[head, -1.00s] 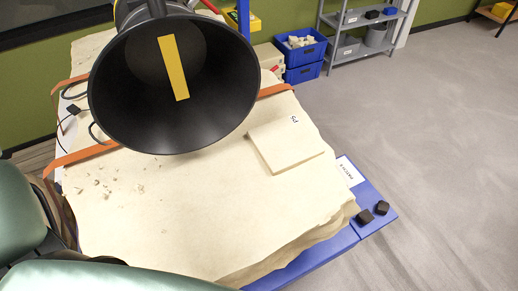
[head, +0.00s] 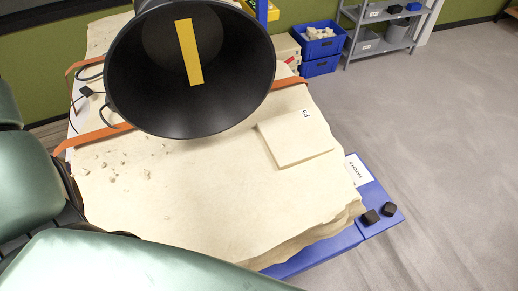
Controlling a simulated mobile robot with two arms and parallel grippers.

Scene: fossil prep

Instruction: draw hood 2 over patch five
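A black funnel-shaped hood (head: 240,88) with a yellow strip inside hangs over the pale rock slab (head: 200,200), its wide mouth facing me. No hood number is readable. A raised square patch marked P5 (head: 292,142) lies on the slab, right of and below the hood in the picture, and the hood's rim is apart from it in the view. Green arm links of mine fill the left and lower left. Neither gripper shows, so I cannot see what they hold.
Orange straps (head: 95,138) and dark cables cross the slab, with small rock crumbs (head: 112,178) at left. A blue frame corner (head: 365,185) bears a white label and two black knobs (head: 371,217). Blue crates (head: 320,45) and a grey shelf (head: 385,30) stand behind. Floor at right is clear.

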